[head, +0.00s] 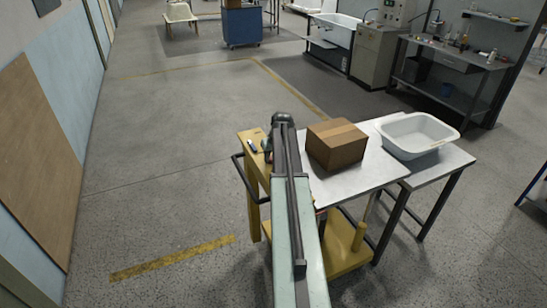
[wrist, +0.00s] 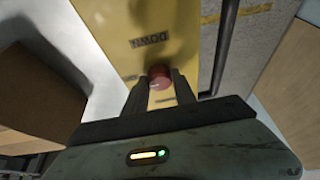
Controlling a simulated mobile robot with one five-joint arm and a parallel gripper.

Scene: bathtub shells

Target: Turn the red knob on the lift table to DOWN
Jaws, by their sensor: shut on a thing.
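The red knob (wrist: 159,73) sits on the yellow panel (wrist: 125,18) of the lift table in the wrist view. My gripper (wrist: 160,84) is shut on the knob, one finger on each side. A dark DOWN label (wrist: 151,41), upside down in this view, is on the panel beyond the knob. Another label nearer my gripper is mostly hidden by the fingers. A small pale mark shows on the knob's near side. In the head view the yellow lift table (head: 252,214) stands below my arm, which hides the knob there.
A cardboard box (head: 337,145) stands on a white tabletop (head: 352,187) right of my arm, close to my gripper in the wrist view. A white tub shell (head: 417,136) lies farther right. A black handle (head: 241,182) is at the left. The floor left is clear.

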